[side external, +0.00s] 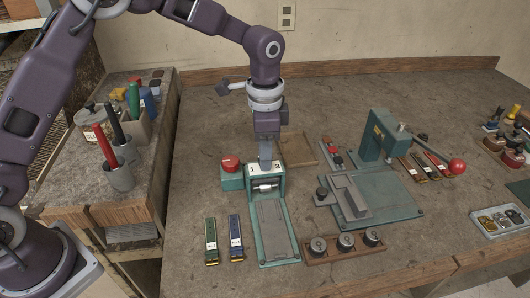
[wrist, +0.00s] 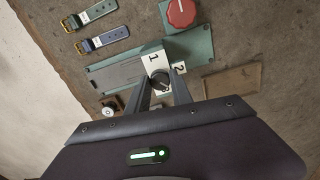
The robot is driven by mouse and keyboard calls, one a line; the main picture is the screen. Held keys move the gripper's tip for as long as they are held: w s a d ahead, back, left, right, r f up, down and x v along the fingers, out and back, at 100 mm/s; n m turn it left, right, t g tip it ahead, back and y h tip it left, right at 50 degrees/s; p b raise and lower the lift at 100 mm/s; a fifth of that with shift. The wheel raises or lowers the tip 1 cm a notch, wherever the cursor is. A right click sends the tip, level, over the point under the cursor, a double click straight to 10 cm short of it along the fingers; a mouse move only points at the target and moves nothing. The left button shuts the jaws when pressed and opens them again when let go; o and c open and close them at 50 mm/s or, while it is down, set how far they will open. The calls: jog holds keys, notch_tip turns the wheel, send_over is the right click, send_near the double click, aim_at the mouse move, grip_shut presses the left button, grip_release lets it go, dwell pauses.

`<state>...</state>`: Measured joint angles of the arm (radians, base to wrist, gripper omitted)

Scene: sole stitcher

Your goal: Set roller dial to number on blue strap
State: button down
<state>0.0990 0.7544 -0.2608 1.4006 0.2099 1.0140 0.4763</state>
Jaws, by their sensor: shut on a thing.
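The blue strap (side external: 236,238) lies on the bench at the front left, with a white label too small to read surely. It also shows in the wrist view (wrist: 105,39). The roller machine (side external: 279,185) is a green frame with a metal roller and a long plate in front. On its top is a dark round dial knob (wrist: 159,80) beside white plates marked 1 and 2. My gripper (side external: 265,160) points down on the machine's top. In the wrist view its fingers (wrist: 161,84) are shut on the knob from both sides. Where the pointer aims is unclear.
A red button (side external: 231,164) on a green box stands just left of the machine. A green strap (side external: 211,240) lies left of the blue one. A green press (side external: 380,140) with a red-knobbed lever stands right. A rack of spools (side external: 345,246) and a shallow wooden tray (side external: 298,150) are nearby.

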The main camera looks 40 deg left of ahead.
jog(key=m, duration=0.4)
jog(key=shift+m, duration=2.1)
jog(key=c, duration=1.1)
grip_release()
notch_tip(320, 180, up, 7)
jog(key=shift+r, duration=0.1)
